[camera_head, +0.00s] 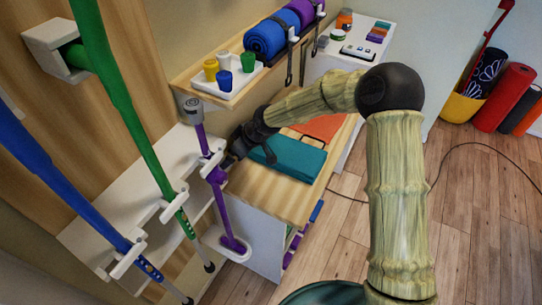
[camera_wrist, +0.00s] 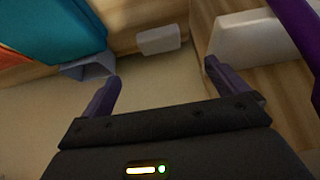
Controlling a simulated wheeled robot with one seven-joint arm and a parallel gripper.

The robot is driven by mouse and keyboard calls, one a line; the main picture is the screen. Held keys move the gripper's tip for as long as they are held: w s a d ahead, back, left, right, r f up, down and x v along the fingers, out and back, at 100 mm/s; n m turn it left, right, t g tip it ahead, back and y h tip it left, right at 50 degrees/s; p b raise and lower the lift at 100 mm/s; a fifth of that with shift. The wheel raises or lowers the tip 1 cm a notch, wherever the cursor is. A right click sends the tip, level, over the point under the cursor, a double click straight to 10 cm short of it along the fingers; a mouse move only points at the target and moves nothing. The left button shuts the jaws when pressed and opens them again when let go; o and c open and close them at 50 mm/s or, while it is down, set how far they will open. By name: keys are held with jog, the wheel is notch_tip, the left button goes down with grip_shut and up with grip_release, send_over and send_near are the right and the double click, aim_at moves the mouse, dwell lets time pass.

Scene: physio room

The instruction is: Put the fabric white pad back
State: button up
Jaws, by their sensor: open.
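I cannot pick out a fabric white pad for certain in either view. In the wrist view a small pale block (camera_wrist: 158,40) lies against a wooden surface beyond my fingertips; I cannot tell whether it is fabric. My gripper (camera_wrist: 162,82) is open, with nothing between its two purple fingers. In the head view my gripper (camera_head: 226,160) is beside the purple crutch (camera_head: 217,190), left of the folded teal towel (camera_head: 288,155); its fingertips are hard to make out there.
Green (camera_head: 125,110) and blue (camera_head: 60,185) crutches stand in white wall holders at left. A shelf above carries a white tray (camera_head: 232,92) of coloured cups and rolled mats (camera_head: 266,38). The wooden cabinet top (camera_head: 270,190) is bare at its front. Floor at right is open, with a cable.

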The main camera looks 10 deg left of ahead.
jog(key=s+d+r+m+t+h, duration=0.1)
jog(key=s+d+r+m+h, duration=0.15)
jog(key=d, duration=0.95)
jog(key=s+d+r+m+h, duration=0.2)
jog(key=d+m, duration=0.2)
jog(key=d, duration=0.7)
jog(key=s+d+r+m+h, duration=0.2)
jog(key=s+d+r+m, duration=0.2)
jog(key=s+d+m, duration=0.4)
jog(key=s+d, duration=0.4)
jog(key=d, duration=0.4)
jog(key=shift+s, duration=0.3)
